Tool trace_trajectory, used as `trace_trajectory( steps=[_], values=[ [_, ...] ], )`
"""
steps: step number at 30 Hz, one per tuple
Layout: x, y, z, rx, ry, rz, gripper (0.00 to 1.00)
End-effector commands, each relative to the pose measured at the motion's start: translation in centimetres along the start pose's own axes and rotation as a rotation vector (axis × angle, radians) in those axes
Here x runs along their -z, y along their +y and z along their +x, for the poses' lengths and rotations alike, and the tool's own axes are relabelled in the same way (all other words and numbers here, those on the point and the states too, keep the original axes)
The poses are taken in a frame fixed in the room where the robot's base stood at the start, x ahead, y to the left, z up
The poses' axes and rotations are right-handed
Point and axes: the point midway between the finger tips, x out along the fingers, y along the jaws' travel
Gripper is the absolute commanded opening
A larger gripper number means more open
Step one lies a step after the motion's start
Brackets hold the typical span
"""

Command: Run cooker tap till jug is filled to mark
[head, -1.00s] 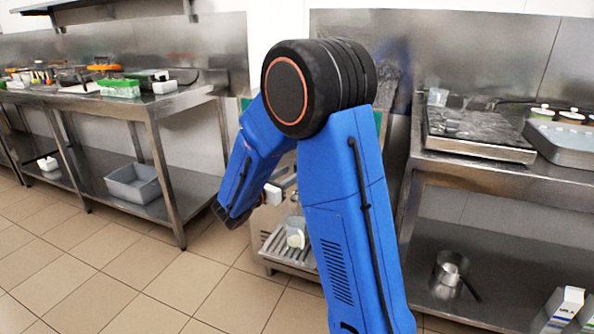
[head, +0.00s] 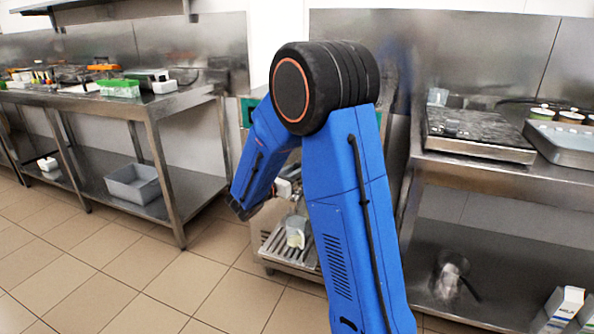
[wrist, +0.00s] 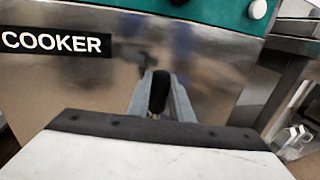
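The steel cooker machine, labelled COOKER (wrist: 68,42), fills most of the wrist view. My gripper (wrist: 160,92) points at its front, with one grey finger on each side of a dark, upright, rounded piece, perhaps the tap handle. I cannot tell whether the fingers press on it. In the head view a pale, see-through jug (head: 296,233) stands on the slatted drip tray (head: 287,252) at the machine's foot. Its mark and fill level are too small to read. My blue arm hides much of the machine, and the gripper is hidden in this view.
A steel bench (head: 165,106) stands at the left, with a grey bin (head: 133,184) on its lower shelf. Another steel bench at the right carries a flat dark-topped appliance (head: 480,133) and a metal tray (head: 562,147). Tiled floor (head: 120,265) is clear in front.

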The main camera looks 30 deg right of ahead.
Motion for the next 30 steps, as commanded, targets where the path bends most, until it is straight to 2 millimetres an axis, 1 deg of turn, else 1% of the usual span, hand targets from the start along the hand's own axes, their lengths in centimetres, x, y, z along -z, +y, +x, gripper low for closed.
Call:
trace_trajectory(
  steps=[5, 12, 18, 29, 30],
  values=[
    [0.1, -0.1, -0.2, 0.001, -0.021, 0.002, 0.0],
    [0.4, -0.5, -1.6, 0.002, -0.16, 0.038, 0.0],
    [0.4, -0.7, -2.5, 0.001, -0.242, 0.062, 0.0],
    [0.4, -0.7, -2.6, 0.0, -0.255, 0.068, 0.0],
    [0.4, -0.7, -2.6, 0.0, -0.255, 0.068, 0.29]
  ],
)
